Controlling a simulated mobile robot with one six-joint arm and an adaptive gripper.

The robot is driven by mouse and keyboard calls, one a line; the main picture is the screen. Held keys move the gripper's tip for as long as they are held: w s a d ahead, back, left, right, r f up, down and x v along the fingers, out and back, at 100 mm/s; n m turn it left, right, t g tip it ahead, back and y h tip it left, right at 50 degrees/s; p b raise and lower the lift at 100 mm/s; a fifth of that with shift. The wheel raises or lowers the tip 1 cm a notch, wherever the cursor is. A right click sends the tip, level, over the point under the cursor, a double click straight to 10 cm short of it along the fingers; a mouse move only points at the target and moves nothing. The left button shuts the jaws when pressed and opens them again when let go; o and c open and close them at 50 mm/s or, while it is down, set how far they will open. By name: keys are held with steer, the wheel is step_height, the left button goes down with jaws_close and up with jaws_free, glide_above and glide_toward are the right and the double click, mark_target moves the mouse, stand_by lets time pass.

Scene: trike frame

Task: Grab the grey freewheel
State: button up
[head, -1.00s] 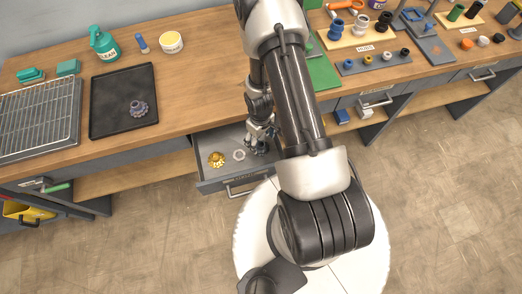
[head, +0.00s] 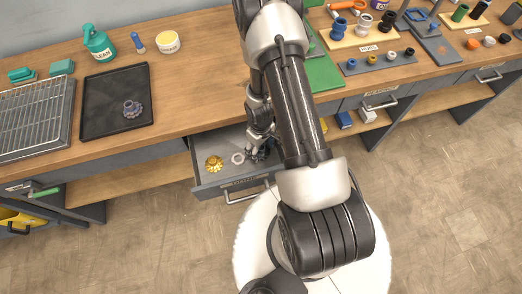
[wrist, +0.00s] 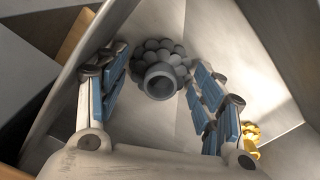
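In the wrist view a grey freewheel (wrist: 160,75) with a round hub and lobed rim lies in the drawer (head: 208,182), between the two blue-padded fingers. My gripper (wrist: 158,88) is open around it, with a visible gap on both sides. In the head view my gripper (head: 262,150) is down inside the open drawer. I cannot make out the grey freewheel apart from the fingers there. A gold freewheel (head: 214,164) lies at the drawer's left, and it also shows beyond the right finger in the wrist view (wrist: 250,132). A pale ring-shaped part (head: 238,158) lies between it and my gripper.
Drawer walls stand close around my gripper. The bench top (head: 190,95) is above and behind the drawer. A black tray (head: 98,128) on it carries a dark toothed part (head: 132,109). A wire rack (head: 35,115) is at the far left.

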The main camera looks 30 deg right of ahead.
steer(key=c, duration=0.8)
steer(key=shift+r, duration=0.15)
